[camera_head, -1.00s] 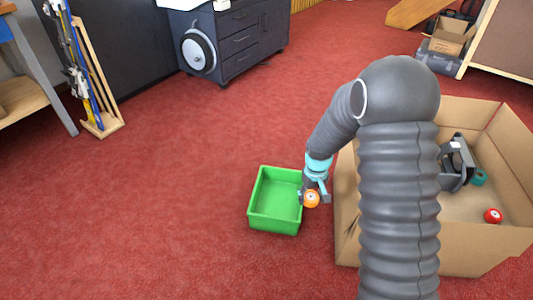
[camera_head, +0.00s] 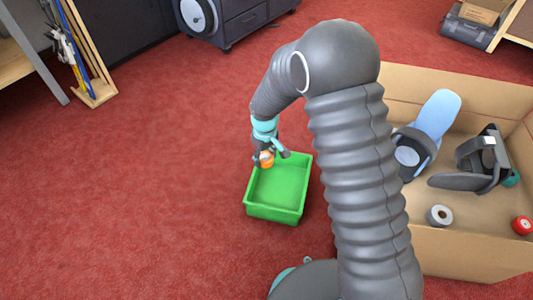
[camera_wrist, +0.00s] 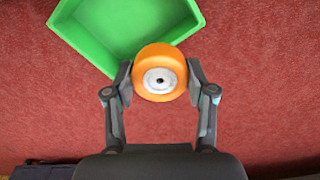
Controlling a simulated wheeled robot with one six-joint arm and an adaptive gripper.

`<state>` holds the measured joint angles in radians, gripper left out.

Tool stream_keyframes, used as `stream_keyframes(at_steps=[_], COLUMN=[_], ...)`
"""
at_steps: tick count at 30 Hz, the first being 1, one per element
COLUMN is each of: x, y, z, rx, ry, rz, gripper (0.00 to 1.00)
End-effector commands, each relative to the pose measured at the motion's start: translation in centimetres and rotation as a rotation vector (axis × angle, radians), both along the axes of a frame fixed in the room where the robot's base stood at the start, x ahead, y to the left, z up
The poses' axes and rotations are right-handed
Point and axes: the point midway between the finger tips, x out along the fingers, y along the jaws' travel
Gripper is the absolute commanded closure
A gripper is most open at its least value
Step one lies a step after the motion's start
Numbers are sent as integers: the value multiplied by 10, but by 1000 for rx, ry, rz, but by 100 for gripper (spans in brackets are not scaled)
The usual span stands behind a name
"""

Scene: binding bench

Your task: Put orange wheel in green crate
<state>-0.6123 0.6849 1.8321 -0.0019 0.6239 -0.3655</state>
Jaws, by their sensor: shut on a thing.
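The orange wheel (camera_head: 266,159) has a pale hub and is held between the two fingers of my gripper (camera_head: 270,155). In the wrist view the orange wheel (camera_wrist: 160,73) sits between the fingertips of my gripper (camera_wrist: 160,80), with a finger on each side. The green crate (camera_head: 276,212) stands on the red floor, open at the top and empty where I see inside. In the head view the wheel shows at the crate's far left corner. In the wrist view the green crate (camera_wrist: 92,48) lies behind the wheel, which overlaps its rim. The height above the rim is hard to tell.
A large cardboard box (camera_head: 455,254) stands right of the crate, holding a red roll (camera_head: 522,225), a grey roll (camera_head: 439,216), a blue-and-dark item (camera_head: 435,115) and a dark clamp-like item (camera_head: 482,162). A wooden rack (camera_head: 90,70) is at the far left. The floor left of the crate is clear.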

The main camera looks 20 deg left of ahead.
Motion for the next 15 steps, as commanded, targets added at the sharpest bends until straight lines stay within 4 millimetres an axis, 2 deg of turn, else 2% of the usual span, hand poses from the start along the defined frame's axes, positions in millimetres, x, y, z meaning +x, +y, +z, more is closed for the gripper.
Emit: stream_keyframes(at_steps=[1, 15], x=[0, 1], y=[-1, -3], z=[-8, -48], rx=[-1, -1], ry=[1, 1], rz=[-1, -5], gripper=[79, 79])
